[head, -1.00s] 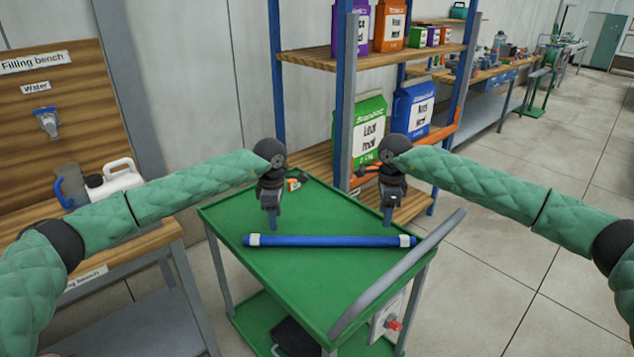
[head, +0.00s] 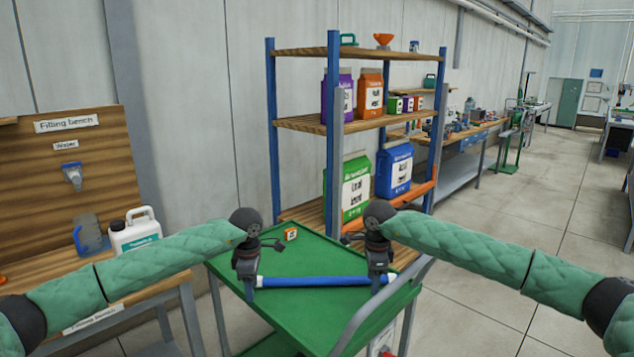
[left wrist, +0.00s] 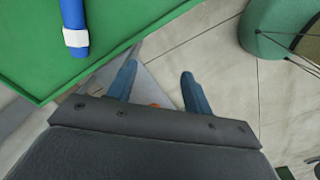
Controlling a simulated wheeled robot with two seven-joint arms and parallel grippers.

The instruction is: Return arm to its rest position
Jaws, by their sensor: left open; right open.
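The blue tube (head: 315,281) with pale bands at its ends lies across the green cart top (head: 295,323). My left gripper (head: 250,292) is open and empty at the tube's left end in the head view. In the left wrist view its two fingers (left wrist: 158,75) are apart with nothing between them. There the banded tube end (left wrist: 75,30) lies to the upper left, clear of the fingers. My right gripper (head: 376,288) is open in front of the tube's right end. Whether it touches the tube cannot be told.
The filling bench (head: 30,265) with a white jug (head: 135,232) stands left. A shelf rack (head: 300,122) with bags stands behind. The cart's grey handle (head: 380,308) is at right. Open floor (head: 500,240) lies right.

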